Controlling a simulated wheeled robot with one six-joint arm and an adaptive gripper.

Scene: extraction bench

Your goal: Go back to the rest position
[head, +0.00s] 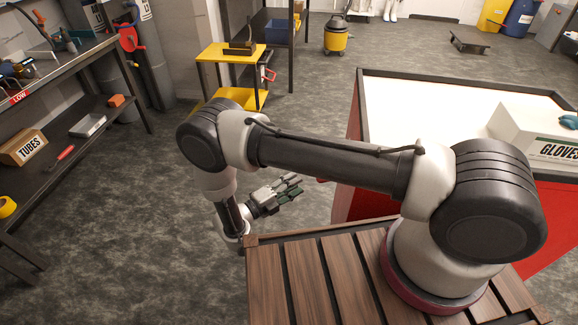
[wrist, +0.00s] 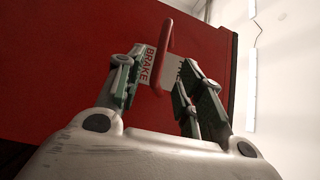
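My gripper (head: 294,185) hangs beyond the slatted wooden deck at the end of my bent arm, its fingers toward the red cabinet. In the wrist view my gripper (wrist: 163,72) has its two green-and-grey fingers spread, with no object held between them. A red handle (wrist: 166,42) on the cabinet front shows beyond and between the fingers. I see a gap between the gripper and the cabinet in the head view.
The red cabinet (head: 366,205) with a white top (head: 420,105) stands at the right, a gloves box (head: 535,140) on it. A dark shelf unit (head: 75,125) stands at the left, a yellow cart (head: 230,52) at the back. The floor (head: 150,225) between is clear.

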